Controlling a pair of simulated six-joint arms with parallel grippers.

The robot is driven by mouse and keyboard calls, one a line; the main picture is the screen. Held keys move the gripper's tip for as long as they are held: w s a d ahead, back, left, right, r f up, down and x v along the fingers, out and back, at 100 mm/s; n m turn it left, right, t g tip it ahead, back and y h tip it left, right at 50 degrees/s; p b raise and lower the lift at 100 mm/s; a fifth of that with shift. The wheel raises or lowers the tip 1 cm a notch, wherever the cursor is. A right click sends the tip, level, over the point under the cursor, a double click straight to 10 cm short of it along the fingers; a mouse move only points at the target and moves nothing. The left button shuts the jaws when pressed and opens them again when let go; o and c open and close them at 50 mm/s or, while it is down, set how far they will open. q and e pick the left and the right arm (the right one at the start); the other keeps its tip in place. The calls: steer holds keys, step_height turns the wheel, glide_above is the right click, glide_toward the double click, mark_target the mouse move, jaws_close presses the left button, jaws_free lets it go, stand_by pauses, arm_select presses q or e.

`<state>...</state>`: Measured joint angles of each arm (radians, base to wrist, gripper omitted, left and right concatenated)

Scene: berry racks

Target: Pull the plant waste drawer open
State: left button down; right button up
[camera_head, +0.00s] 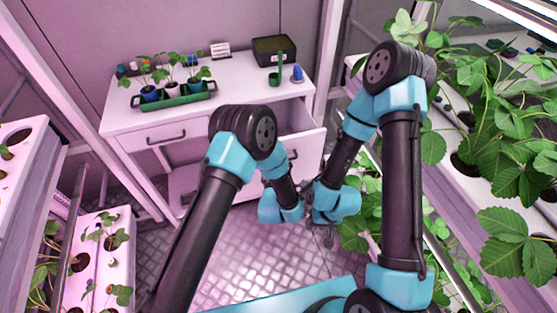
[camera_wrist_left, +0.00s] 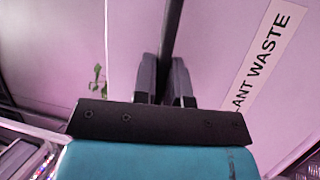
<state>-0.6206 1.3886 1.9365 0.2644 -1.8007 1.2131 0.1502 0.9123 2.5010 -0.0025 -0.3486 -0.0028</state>
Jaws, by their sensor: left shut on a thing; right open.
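The plant waste drawer (camera_head: 312,148) is the right-hand drawer of the white cabinet, and it stands partly open with its inside showing behind the front panel. Its label reads "LANT WASTE" (camera_wrist_left: 266,60) in the left wrist view, with the start cut off. My left gripper (camera_wrist_left: 166,78) is shut on the dark bar handle (camera_wrist_left: 172,25) of this drawer. My right gripper (camera_head: 322,232) is open and empty, low in front of the cabinet, beside the left wrist.
The cabinet top (camera_head: 235,88) carries a green tray (camera_head: 174,100) of potted seedlings, a black box (camera_head: 274,50), a green tool (camera_head: 275,77) and a blue item (camera_head: 297,74). A shut drawer (camera_head: 160,136) is at left. Plant racks flank both sides. Metal floor (camera_head: 250,255) lies in front.

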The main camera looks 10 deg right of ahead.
arm_select(q)
steer(key=c, duration=1.2)
jaws_free()
steer(key=v, duration=0.7)
steer(key=shift+s, duration=0.25)
steer(key=shift+a, duration=0.1)
